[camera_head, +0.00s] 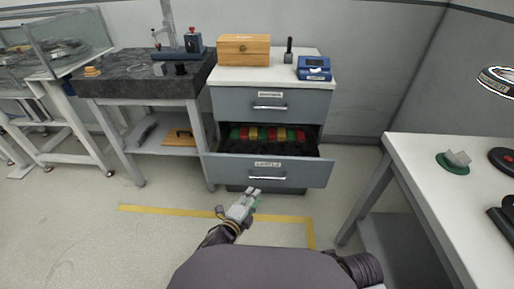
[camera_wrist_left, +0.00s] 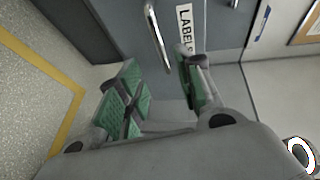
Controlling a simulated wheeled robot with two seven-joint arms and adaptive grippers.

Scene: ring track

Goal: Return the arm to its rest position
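My left gripper (camera_head: 251,198) is in front of and below the grey cabinet's lower drawer (camera_head: 235,170). In the left wrist view the two green-padded fingers (camera_wrist_left: 160,90) stand apart with nothing between them. The drawer's metal handle (camera_wrist_left: 157,38) and its LABELS tag (camera_wrist_left: 185,29) lie beyond the fingertips, apart from them. The lower drawer is pulled out, and red, yellow and green items (camera_head: 268,133) show inside it. The upper drawer (camera_head: 290,103) is shut. My right gripper is out of view.
A wooden box (camera_head: 244,49) and a blue device (camera_head: 314,68) stand on the cabinet. A dark stone-topped table (camera_head: 130,88) is at left. A white table (camera_head: 440,205) with a green-based object (camera_head: 454,162) is at right. Open floor with yellow tape (camera_head: 170,211) lies in front.

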